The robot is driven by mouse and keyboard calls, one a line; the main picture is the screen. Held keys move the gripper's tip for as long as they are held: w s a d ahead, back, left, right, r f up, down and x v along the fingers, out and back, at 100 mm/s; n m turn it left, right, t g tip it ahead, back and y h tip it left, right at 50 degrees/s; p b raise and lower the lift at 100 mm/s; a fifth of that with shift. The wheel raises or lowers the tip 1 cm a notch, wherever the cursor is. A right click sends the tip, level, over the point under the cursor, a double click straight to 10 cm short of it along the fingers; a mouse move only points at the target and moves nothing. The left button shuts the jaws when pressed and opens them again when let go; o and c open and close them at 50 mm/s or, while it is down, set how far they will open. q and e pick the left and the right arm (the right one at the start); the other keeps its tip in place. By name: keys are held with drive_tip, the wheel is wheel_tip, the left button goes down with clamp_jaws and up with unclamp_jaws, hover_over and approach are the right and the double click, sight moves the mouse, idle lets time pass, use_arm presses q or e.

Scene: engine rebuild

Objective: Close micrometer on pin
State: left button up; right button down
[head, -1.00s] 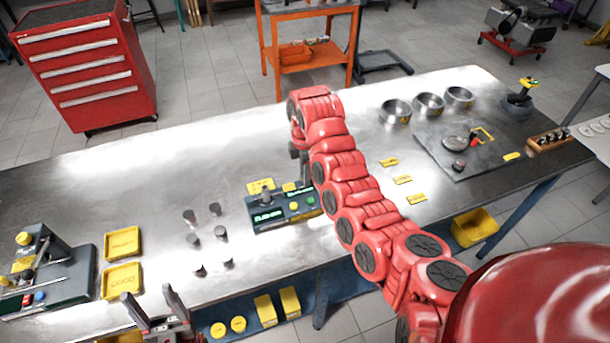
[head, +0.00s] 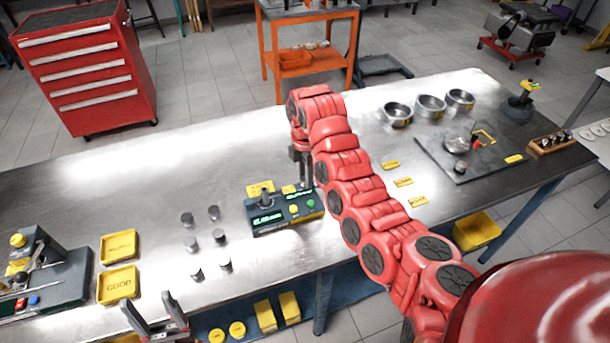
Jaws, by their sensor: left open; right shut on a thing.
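The micrometer (head: 285,211) is a dark green bench unit with two lit green displays, a green button and yellow buttons. A dark upright cylinder (head: 265,198) stands at its left rear part; I cannot tell if this is the pin being measured. My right gripper (head: 307,184) points down at the rear right of the micrometer and is shut on part of it; its forearm and the viewing angle hide the contact. Several grey pins (head: 219,236) stand on the bench left of the micrometer. My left gripper (head: 155,325) is open and empty at the bench's front edge.
Two yellow trays, one (head: 118,246) behind the one marked GOOD (head: 118,284), lie left of the pins. A dark tool stand (head: 45,275) is at far left. Metal rings (head: 430,106) and a dark plate (head: 470,150) are at right. The bench behind the pins is clear.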

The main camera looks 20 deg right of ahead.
drive_tip(key=c, duration=0.5)
unclamp_jaws()
drive_tip(key=shift+c, duration=0.2)
drive_tip(key=shift+r, duration=0.1)
wheel_tip(320, 180, up, 17)
drive_tip(key=b, duration=0.1)
drive_tip(key=shift+r, duration=0.15)
drive_tip(key=shift+s, duration=0.1)
